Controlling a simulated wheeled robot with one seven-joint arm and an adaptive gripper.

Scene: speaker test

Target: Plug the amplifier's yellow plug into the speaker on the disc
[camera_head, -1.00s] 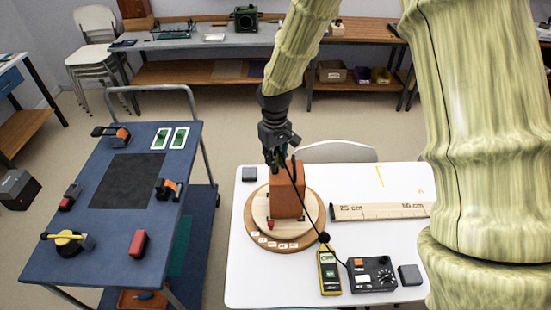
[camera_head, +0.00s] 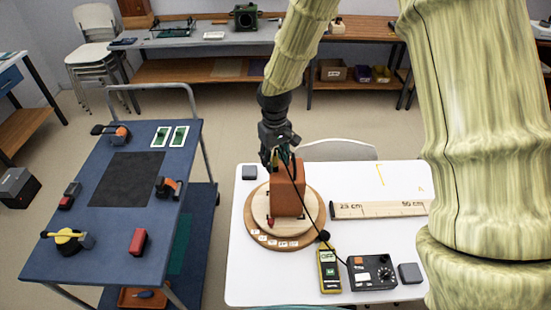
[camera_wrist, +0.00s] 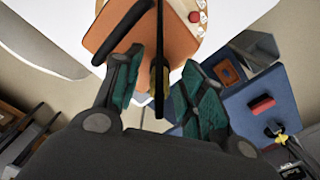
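The brown speaker (camera_head: 288,192) stands upright on the round wooden disc (camera_head: 252,227) on the white table. The amplifier (camera_head: 372,272) is a black box with a dial at the table's front. A black cable (camera_head: 309,215) runs from it past the speaker up to my gripper (camera_head: 276,158), which is at the speaker's far upper side. In the wrist view, the dark yellow plug (camera_wrist: 159,76) lies between the two spread fingers of my gripper (camera_wrist: 160,78), with gaps on both sides. The speaker (camera_wrist: 165,45) shows just beyond it. Whether the plug sits in a socket is hidden.
A yellow meter (camera_head: 329,271) stands beside the amplifier. A wooden ruler (camera_head: 381,210) lies right of the disc. Small dark blocks (camera_head: 249,173) (camera_head: 409,273) lie on the table. A blue cart (camera_head: 107,240) with several tools stands left, across a floor gap.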

